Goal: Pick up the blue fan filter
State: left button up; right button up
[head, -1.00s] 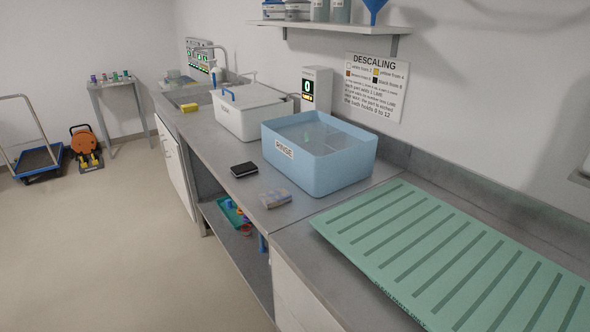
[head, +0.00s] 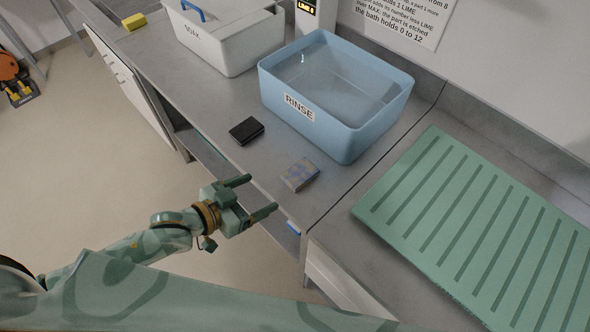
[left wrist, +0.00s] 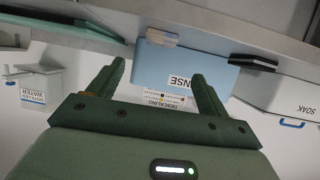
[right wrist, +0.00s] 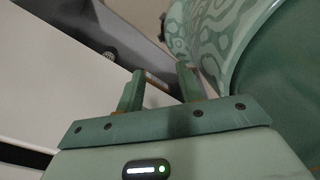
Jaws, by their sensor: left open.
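A flat block with blue-grey and tan patches (head: 300,175) lies on the grey counter near its front edge; it appears to be the blue fan filter. It also shows in the left wrist view (left wrist: 162,37), against the blue RINSE tub. My left gripper (head: 264,194) is open and empty, in front of the counter edge and left of the filter, not touching it. In the left wrist view its fingers (left wrist: 158,72) point toward the counter side. My right gripper (right wrist: 160,72) shows only in the right wrist view; its fingers stand apart with nothing visibly held.
The blue RINSE tub (head: 345,132) stands behind the filter. A black block (head: 246,131) lies to the left, with the white SOAK box (head: 222,45) beyond. A ribbed green mat (head: 480,235) covers the right counter. Something blue (head: 293,227) shows below the counter edge.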

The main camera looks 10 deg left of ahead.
aim_at(296, 176)
pick_arm(q)
jog(key=b+x, duration=0.1)
jog(key=x, duration=0.7)
jog(key=shift+f, duration=0.15)
jog(key=b+x, duration=0.2)
jog(key=x, duration=0.3)
jog(key=shift+w+d, duration=0.1)
jog(key=shift+d, duration=0.05)
jog(key=shift+c, duration=0.6)
jog(key=c, duration=0.9)
